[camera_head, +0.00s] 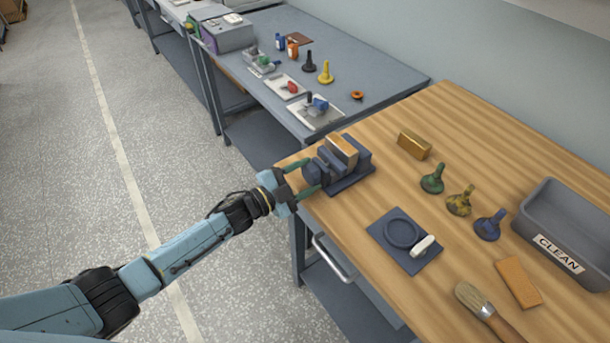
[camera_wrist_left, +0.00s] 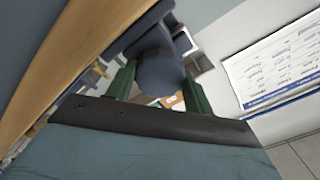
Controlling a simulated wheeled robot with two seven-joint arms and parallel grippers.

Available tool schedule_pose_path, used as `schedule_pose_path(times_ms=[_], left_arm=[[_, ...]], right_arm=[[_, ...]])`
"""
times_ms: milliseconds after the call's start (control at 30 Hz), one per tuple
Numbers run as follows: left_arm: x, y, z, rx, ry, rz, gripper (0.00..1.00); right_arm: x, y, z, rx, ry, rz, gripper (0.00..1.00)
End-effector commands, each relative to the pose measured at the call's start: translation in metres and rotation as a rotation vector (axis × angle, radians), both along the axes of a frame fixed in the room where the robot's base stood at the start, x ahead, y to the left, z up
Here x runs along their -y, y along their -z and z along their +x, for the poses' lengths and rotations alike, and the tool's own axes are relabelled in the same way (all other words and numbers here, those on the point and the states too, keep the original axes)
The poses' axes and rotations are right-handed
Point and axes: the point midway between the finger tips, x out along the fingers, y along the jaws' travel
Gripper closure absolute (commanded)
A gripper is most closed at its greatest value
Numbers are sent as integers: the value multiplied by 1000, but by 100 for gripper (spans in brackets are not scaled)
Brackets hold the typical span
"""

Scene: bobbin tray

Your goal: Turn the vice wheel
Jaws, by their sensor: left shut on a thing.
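The vice (camera_head: 357,165) is dark blue and stands at the left edge of the wooden bench, with a tan block (camera_head: 342,150) between its jaws. Its round dark wheel (camera_head: 312,173) faces left, towards my arm. My left gripper (camera_head: 303,177) reaches in from the left, its green fingers shut on the wheel, one on each side. In the left wrist view, the wheel (camera_wrist_left: 160,76) sits between the two green fingers of the gripper (camera_wrist_left: 159,88). The wheel hides part of the vice there. My right gripper is not in view.
On the wooden bench (camera_head: 375,215) are a brass-coloured block (camera_head: 414,146), several knobbed stamps, a blue plate with a ring (camera_head: 403,238), a brush (camera_head: 485,308), an orange block (camera_head: 517,282) and a grey CLEAN bin (camera_head: 570,225). A grey bench (camera_head: 385,75) with small parts stands behind.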

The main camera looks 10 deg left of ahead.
Motion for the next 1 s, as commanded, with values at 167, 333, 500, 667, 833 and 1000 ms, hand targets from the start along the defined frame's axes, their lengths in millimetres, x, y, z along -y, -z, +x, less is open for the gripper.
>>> schedule_pose_path(times_ms=[167, 333, 500, 667, 833, 1000], left_arm=[[0, 0, 0, -1, 0, -1, 71], [0, 0, 0, -1, 0, -1, 45], [0, 0, 0, 0, 0, 0, 26], [0, 0, 0, 0, 0, 0, 26], [-3, 1, -3, -1, 0, 1, 26], [-21, 1, -21, -2, 0, 4, 26]], right_arm=[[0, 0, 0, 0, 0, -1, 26], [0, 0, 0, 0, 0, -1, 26], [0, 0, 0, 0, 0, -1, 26], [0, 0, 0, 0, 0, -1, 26], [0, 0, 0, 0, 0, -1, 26], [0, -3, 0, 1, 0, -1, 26]])
